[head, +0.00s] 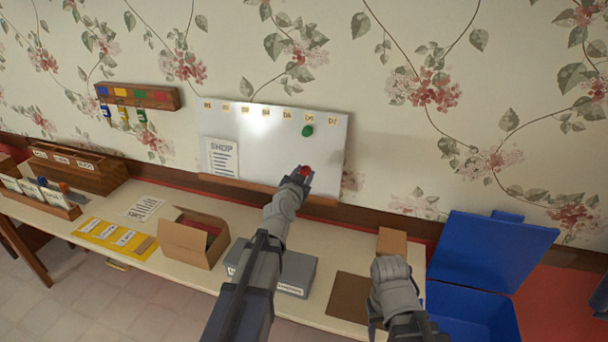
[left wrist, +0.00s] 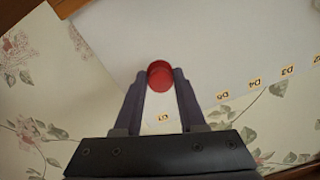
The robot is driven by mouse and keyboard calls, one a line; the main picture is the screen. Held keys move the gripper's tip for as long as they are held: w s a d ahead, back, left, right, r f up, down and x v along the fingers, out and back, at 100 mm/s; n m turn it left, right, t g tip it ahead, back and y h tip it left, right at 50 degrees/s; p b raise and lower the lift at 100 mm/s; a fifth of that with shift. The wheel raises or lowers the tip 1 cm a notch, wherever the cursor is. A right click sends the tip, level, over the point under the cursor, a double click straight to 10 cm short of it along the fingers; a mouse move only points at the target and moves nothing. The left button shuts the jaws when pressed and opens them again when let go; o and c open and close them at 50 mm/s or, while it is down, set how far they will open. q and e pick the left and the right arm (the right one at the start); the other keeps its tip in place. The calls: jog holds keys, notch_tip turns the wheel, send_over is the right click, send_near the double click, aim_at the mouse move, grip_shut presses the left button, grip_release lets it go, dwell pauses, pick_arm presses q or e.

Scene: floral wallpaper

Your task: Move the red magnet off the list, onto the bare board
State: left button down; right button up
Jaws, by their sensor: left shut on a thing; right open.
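The red magnet (head: 305,171) is between the fingertips of my left gripper (head: 301,174), which is shut on it. In the left wrist view, the red magnet (left wrist: 160,75) sits at the tips of the left gripper (left wrist: 160,88), with white board behind it. The whiteboard (head: 270,150) is on the wall. The paper list headed SHOP (head: 222,158) is at its lower left, well left of the magnet. In the head view the magnet is before the board's lower right; whether it touches the board I cannot tell. My right gripper (head: 376,325) is low at the right, mostly hidden by its wrist.
A green magnet (head: 307,131) is at the board's upper right, below a row of small labels. A wooden ledge (head: 320,200) runs under the board. The table (head: 325,270) holds an open cardboard box (head: 190,243) and a grey box (head: 298,274). A blue bin (head: 490,250) stands right.

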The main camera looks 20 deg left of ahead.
aim_at(313, 162)
pick_arm(q)
jog(key=w+f+b, duration=0.1)
jog(key=w, duration=0.5)
dwell(0.5)
jog(key=shift+w+d, duration=0.15)
jog(key=shift+w, duration=0.15)
dwell(0.9)
dwell(0.5)
grip_release()
dwell(0.5)
jog(key=shift+s, duration=0.15)
jog(key=shift+s+r+p, duration=0.25)
jog(key=shift+s, duration=1.45)
jog(key=shift+s+r+p, duration=0.2)
jog(key=shift+s, duration=1.5)
jog(key=shift+d+f, duration=0.1)
